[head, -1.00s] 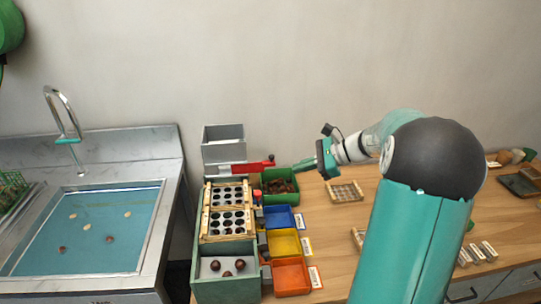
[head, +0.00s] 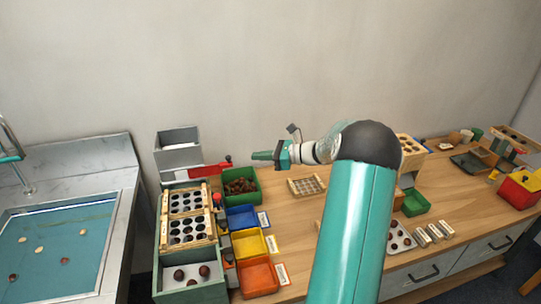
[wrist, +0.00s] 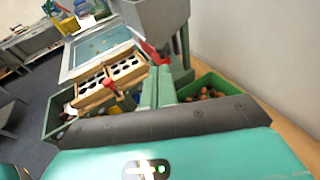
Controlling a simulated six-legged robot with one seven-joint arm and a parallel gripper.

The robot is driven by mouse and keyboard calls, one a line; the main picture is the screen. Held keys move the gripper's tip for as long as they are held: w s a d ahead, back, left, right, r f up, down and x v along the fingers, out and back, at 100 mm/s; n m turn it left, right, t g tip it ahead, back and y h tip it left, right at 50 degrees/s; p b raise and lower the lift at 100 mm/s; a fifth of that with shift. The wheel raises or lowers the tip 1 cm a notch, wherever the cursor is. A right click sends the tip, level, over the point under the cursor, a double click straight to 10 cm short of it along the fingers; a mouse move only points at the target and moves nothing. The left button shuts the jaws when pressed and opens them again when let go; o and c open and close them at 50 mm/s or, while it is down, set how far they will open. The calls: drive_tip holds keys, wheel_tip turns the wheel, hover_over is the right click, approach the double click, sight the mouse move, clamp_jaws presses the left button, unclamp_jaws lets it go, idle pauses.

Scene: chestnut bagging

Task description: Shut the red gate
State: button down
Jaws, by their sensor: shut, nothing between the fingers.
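The red gate (head: 207,170) is a flat red bar with an upright red knob at its right end. It sits at the front foot of the grey hopper (head: 178,158) and sticks out to the right past it. In the wrist view the red gate (wrist: 153,53) shows just beyond my fingertips, beside the grey hopper (wrist: 160,18). My gripper (head: 254,156) is shut and empty, a little to the right of the gate's knob, with a small gap seen from the head. Its green fingers (wrist: 158,80) point toward the gate in the wrist view.
A green bin of chestnuts (head: 240,185) stands below my gripper. A holed sorting tray (head: 165,218) lies in front of the hopper. Blue (head: 243,217), yellow (head: 249,242) and orange (head: 259,277) bins line its right. A sink (head: 60,245) is at left.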

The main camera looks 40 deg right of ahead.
approach(210, 168)
drive_tip(key=w+d+r, duration=0.2)
drive_tip(key=shift+s+d+f, duration=0.1)
drive_tip(key=shift+s+d, duration=0.05)
drive_tip(key=shift+d, duration=0.1)
drive_tip(key=a, duration=0.1)
drive_tip(key=w+a, duration=0.1)
drive_tip(key=a, duration=0.1)
drive_tip(key=w+a, duration=0.1)
drive_tip(key=a, duration=0.1)
drive_tip(key=shift+w+a, duration=0.15)
drive_tip(key=shift+w, duration=0.1)
drive_tip(key=shift+a, duration=0.15)
